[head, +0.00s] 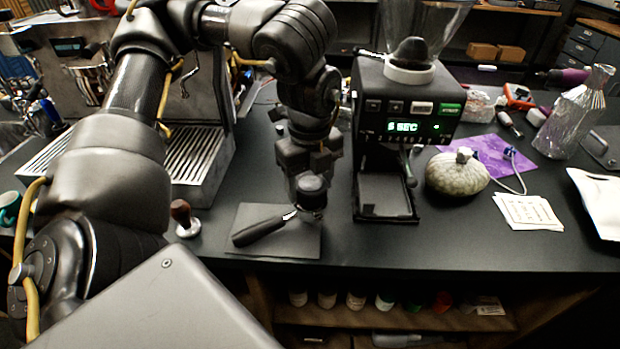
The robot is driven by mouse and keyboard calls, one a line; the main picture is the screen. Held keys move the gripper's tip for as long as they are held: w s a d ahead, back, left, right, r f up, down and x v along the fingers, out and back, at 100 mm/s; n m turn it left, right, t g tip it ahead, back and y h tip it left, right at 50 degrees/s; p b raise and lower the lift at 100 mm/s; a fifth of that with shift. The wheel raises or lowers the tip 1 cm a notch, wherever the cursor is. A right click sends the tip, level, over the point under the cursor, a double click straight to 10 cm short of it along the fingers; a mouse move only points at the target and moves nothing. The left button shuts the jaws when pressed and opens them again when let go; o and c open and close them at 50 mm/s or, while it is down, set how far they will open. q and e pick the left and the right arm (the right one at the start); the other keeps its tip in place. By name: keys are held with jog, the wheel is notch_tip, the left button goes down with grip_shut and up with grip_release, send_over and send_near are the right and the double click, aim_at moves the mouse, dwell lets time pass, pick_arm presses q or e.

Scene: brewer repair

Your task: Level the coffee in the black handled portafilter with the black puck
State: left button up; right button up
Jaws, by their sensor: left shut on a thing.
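The black handled portafilter (262,229) lies on a dark mat (294,246) near the counter's front edge, its handle pointing to the lower left. The black puck (311,184) is a short dark round piece directly over the portafilter's basket. My left gripper (308,174) points down and is shut on the puck. I cannot tell whether the puck touches the coffee, as the basket's inside is hidden. My right gripper is not in view.
A tamper (184,217) with a brown handle stands left of the mat. The espresso machine (190,150) is behind it. The grinder (408,110) stands right of the mat. A pale gourd-shaped thing (457,174), cards (527,212) and a glass flask (573,120) are farther right.

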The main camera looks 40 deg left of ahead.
pick_arm(q)
jog(key=shift+f+b, duration=0.4)
jog(key=shift+f, duration=0.3)
dwell(0.5)
jog(key=shift+r+n+p, duration=0.1)
jog(key=shift+n+p, duration=0.2)
jog(key=shift+n, duration=0.4)
jog(key=shift+n+p, duration=0.35)
jog(key=shift+n, duration=0.05)
jog(key=shift+n+p, duration=0.75)
jog(key=shift+n, duration=1.25)
jog(key=shift+n+p, duration=0.35)
jog(key=shift+n, duration=0.05)
